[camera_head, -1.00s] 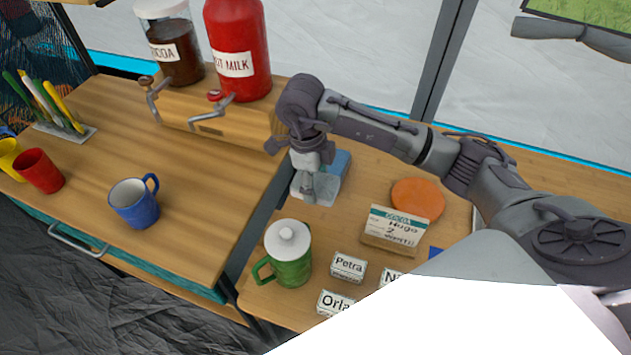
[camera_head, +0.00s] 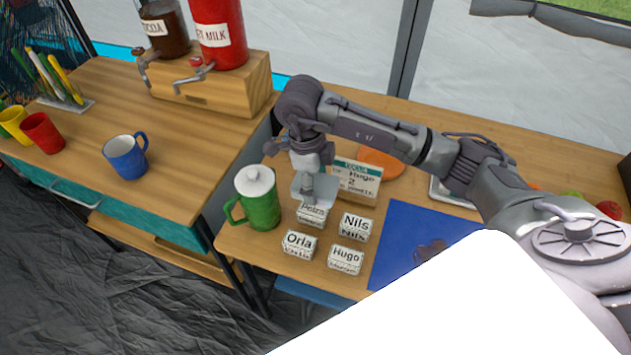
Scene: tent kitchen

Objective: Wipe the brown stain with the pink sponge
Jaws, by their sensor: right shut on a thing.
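A brown stain (camera_head: 431,250) lies on the blue mat (camera_head: 402,235) at the right of the wooden table. Its lower part is near the edge of a large white shape that covers the bottom right. My right gripper (camera_head: 313,190) points down above the name cards, left of the stain and apart from it. It is shut on a pale grey piece that I cannot identify; no pink shows on it. I see no pink sponge in this view. My left gripper is not in view.
Name cards (camera_head: 346,258) and a green jug (camera_head: 259,200) stand around the gripper. A cocoa order card (camera_head: 357,181) and an orange disc (camera_head: 378,160) are behind. A blue mug (camera_head: 126,157) stands on the left counter.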

